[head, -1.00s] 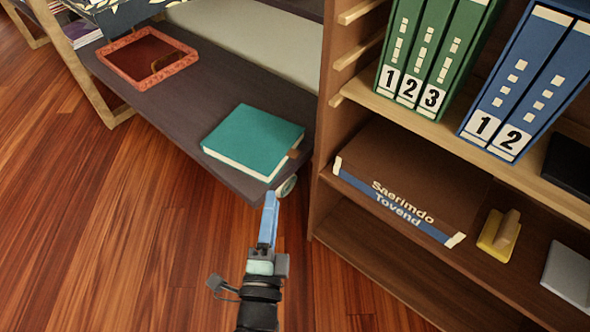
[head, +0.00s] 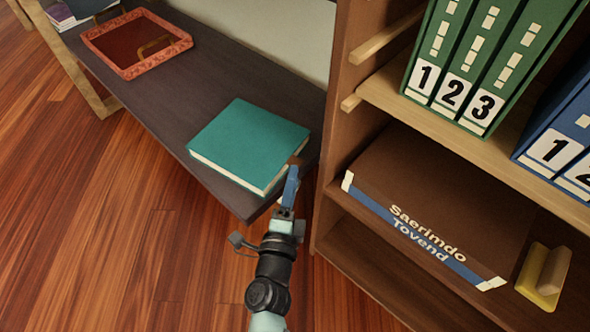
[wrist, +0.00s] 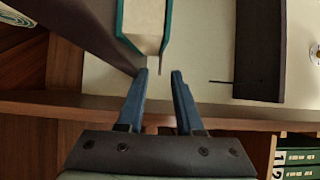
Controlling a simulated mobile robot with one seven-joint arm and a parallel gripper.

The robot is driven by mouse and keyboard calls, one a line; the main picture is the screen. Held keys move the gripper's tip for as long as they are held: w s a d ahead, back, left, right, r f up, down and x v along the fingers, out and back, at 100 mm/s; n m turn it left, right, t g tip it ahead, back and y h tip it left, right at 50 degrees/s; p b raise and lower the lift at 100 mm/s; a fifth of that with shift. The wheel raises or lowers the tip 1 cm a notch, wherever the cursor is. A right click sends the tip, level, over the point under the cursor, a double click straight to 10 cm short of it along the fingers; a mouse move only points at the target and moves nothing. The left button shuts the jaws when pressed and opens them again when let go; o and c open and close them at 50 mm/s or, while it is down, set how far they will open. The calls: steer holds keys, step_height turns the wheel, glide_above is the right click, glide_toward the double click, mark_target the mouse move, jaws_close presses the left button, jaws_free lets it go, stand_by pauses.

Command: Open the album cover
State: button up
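The album (head: 250,143) is a closed teal book with pale pages, lying flat near the right end of a dark low shelf. A small brown tab (head: 296,161) sticks out from its right side. My gripper (head: 292,172) is at that right side, its tips close to the tab. In the wrist view the two blue fingers (wrist: 160,73) are apart. The album's page edge and teal covers (wrist: 142,22) show just beyond the tips, towards the left finger. A thin brown piece shows near the gap between the tips; I cannot tell whether a finger touches it.
The dark shelf (head: 165,98) also holds an orange-red framed tray (head: 102,32) at far left. The upright brown bookcase side (head: 335,165) stands close right of my gripper. A brown Saerimdo Tovend box (head: 430,195) and green binders (head: 475,75) are right. Open floor lies left.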

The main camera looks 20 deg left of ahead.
steer(key=shift+b+x, duration=0.35)
steer(key=shift+x, duration=1.55)
steer(key=shift+c, duration=0.3)
jaws_close()
